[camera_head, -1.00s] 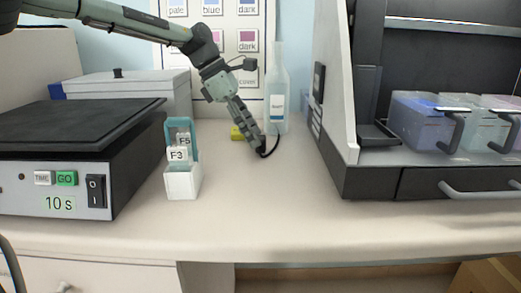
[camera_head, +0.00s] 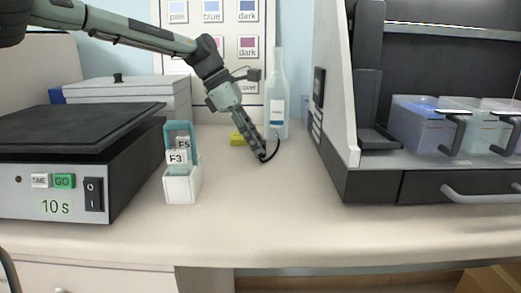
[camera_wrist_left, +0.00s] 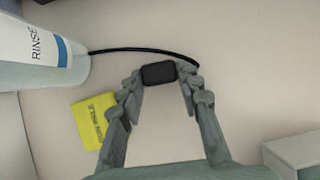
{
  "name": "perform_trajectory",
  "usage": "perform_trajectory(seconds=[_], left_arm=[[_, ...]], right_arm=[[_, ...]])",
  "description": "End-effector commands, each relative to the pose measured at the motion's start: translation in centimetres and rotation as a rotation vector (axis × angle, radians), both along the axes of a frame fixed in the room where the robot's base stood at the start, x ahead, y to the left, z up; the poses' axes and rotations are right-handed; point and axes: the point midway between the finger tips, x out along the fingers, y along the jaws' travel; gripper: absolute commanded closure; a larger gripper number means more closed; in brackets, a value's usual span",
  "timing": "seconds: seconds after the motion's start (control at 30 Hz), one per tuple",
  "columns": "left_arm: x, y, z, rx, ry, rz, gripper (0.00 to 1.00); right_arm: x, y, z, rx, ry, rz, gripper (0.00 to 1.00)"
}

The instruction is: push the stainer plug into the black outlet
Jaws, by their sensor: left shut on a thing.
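The stainer plug (camera_wrist_left: 158,72) is a small black block between the fingertips of my left gripper (camera_wrist_left: 161,76) in the left wrist view. A black cord (camera_wrist_left: 140,50) runs from the right fingertip side back behind the plug towards the bottle. In the head view my left gripper (camera_head: 263,157) points down, low over the middle of the bench, and its fingers mostly hide the plug. The cord (camera_head: 276,147) loops at its right. The stainer (camera_head: 351,165) stands to the right. I cannot make out the black outlet for certain in either view. My right gripper is not in view.
A slide holder (camera_head: 182,187) and a black-topped timer device (camera_head: 75,203) stand to the left. The bench (camera_head: 265,215) in front is clear.

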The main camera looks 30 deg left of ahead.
Motion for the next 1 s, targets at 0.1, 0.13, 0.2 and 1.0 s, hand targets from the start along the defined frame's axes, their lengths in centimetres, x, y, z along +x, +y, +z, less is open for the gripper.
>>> perform_trajectory(seconds=[0.1,0.13,0.2,1.0], left_arm=[[0.0,0.0,0.0,0.000,0.000,0.000,1.00],[0.0,0.0,0.0,0.000,0.000,0.000,1.00],[0.0,0.0,0.2,-0.001,-0.001,0.000,1.00],[0.0,0.0,6.0,0.000,0.000,0.000,1.00]], right_arm=[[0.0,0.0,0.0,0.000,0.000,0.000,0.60],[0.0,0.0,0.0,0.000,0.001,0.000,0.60],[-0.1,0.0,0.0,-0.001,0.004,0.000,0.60],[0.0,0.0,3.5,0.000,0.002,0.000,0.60]])
